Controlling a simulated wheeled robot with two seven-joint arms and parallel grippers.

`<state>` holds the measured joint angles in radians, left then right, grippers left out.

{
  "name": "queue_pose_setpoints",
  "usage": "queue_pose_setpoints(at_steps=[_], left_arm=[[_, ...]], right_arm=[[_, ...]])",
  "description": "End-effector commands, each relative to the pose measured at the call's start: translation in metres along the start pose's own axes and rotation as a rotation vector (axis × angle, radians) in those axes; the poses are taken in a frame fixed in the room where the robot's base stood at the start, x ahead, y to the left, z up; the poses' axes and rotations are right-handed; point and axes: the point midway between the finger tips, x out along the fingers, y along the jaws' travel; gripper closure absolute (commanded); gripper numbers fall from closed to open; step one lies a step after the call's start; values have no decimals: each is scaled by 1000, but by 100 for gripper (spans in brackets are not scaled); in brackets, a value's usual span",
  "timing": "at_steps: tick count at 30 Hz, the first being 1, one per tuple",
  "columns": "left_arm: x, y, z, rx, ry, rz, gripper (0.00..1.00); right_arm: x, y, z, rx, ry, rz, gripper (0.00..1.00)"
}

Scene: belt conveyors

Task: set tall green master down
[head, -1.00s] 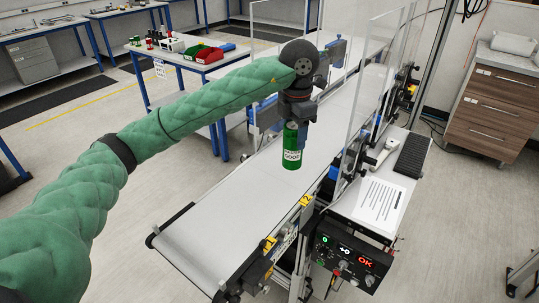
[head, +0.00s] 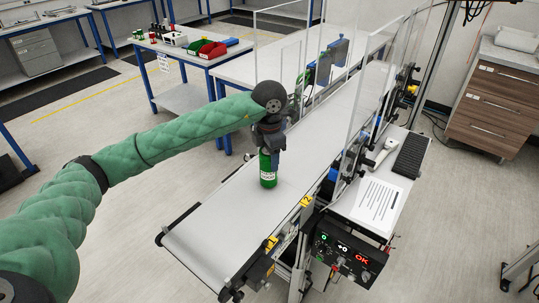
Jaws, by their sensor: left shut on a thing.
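The tall green master (head: 268,178) is a green cylinder with a white label, upright at the near half of the belt conveyor (head: 215,236). My left gripper (head: 269,150) points down from above and is shut on its upper part, which the fingers partly hide. The master's bottom appears at the belt surface; I cannot tell for sure whether it touches. My right gripper is not in view.
Clear guard panels (head: 368,85) stand along the belt's far part. A control box (head: 345,258) with lit displays and a shelf with a paper sheet (head: 377,205) are at the right. The belt's near end is bare.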

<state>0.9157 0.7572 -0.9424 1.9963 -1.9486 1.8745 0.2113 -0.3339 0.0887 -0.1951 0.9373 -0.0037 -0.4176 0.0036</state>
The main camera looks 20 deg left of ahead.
Motion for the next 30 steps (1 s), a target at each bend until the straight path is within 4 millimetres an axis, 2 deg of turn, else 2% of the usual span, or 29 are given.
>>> queue_pose_setpoints(at_steps=[3, 6, 21, 22, 24, 25, 30], left_arm=[[6, 0, 0, 0, 1, -2, 87], [9, 0, 0, 0, 0, 0, 87], [12, 0, 0, 0, 0, 0, 87], [12, 0, 0, 0, 0, 0, 48], [12, 0, 0, 0, 1, 0, 34], [12, 0, 0, 0, 1, 0, 28], [12, 0, 0, 0, 1, 0, 28]], right_arm=[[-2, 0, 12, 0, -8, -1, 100], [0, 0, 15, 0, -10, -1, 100], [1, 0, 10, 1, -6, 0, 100], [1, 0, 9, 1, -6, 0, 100], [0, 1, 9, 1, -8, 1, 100], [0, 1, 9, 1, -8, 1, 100], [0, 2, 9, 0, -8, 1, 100]])
